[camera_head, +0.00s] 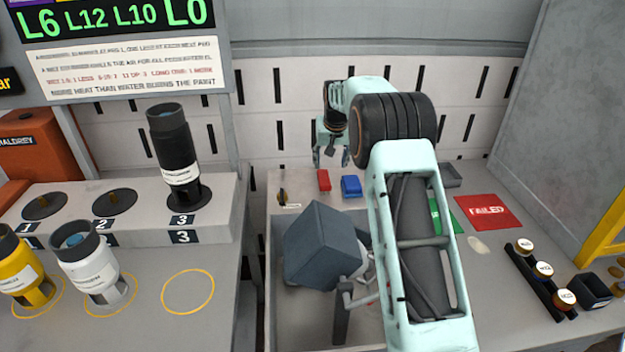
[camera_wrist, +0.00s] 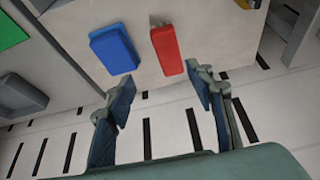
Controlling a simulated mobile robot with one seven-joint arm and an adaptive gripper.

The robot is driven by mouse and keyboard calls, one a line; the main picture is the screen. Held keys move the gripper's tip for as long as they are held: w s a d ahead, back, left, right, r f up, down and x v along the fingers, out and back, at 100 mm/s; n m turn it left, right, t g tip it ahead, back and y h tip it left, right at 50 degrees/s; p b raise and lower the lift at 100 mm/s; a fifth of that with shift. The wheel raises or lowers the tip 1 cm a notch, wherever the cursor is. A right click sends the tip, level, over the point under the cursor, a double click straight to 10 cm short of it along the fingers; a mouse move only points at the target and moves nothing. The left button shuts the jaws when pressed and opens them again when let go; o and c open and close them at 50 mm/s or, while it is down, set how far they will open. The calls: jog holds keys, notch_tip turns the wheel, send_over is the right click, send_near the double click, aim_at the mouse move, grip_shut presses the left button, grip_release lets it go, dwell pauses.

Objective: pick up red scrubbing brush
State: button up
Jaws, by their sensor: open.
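The red scrubbing brush (camera_head: 323,180) lies on the grey work surface near its back edge, just left of a blue block-like item (camera_head: 351,186). In the wrist view the red brush (camera_wrist: 166,50) is a long red block with a pale end, and the blue item (camera_wrist: 114,50) lies beside it, apart. My gripper (camera_head: 330,158) is above the back edge of the surface, close to the red brush. In the wrist view its two fingers (camera_wrist: 160,95) are spread apart with nothing between them. The near end of the red brush shows close to the right finger.
A grey box-shaped object (camera_head: 322,245) stands in a recessed bin in front of the brush. A green pad (camera_head: 445,215) and a red FAILED pad (camera_head: 488,212) lie to the right. A slotted white wall (camera_head: 270,120) rises behind. Black, white and yellow cylinders stand at left.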

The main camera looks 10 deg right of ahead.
aim_at(324, 177)
jog(key=shift+w+a, duration=0.3)
jog(key=shift+a, duration=0.55)
jog(key=shift+x, duration=5.3)
jog(key=shift+s+d+f, duration=0.1)
jog(key=shift+s+f, duration=0.05)
jog(key=shift+f, duration=0.15)
jog(key=c, duration=1.3)
jog(key=shift+r, duration=0.15)
